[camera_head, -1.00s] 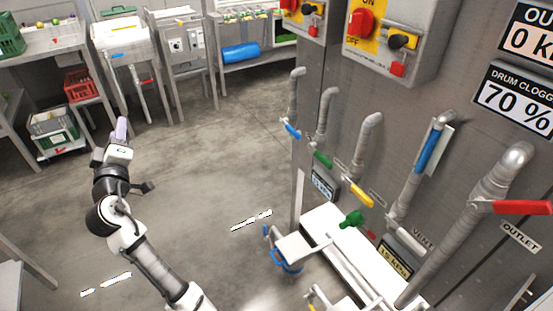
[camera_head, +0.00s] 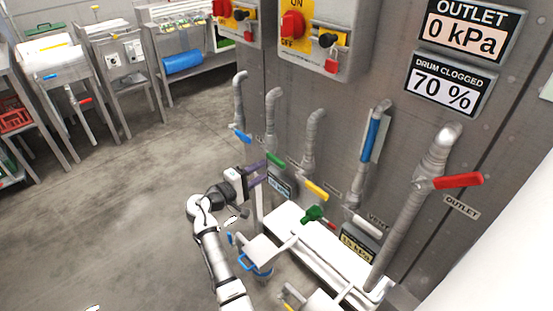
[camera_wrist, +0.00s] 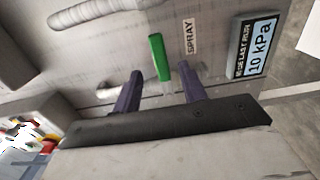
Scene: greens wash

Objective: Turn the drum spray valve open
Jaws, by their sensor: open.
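The drum spray valve has a green lever handle (camera_head: 275,159) at the foot of a grey pipe on the metal panel. In the wrist view the green handle (camera_wrist: 160,57) stands beside a SPRAY label (camera_wrist: 190,37). My gripper (camera_head: 258,172) is at the panel just left of the handle in the head view. In the wrist view my gripper (camera_wrist: 162,78) is open, its two purple fingers apart, with the handle's lower end showing between them. I cannot tell whether either finger touches it.
A 10 kPa display (camera_wrist: 262,48) is right of the label. Blue (camera_head: 242,136), yellow (camera_head: 316,191) and red (camera_head: 458,181) handles are on neighbouring pipes. Another green handle (camera_head: 313,214) is lower down, near a white ledge.

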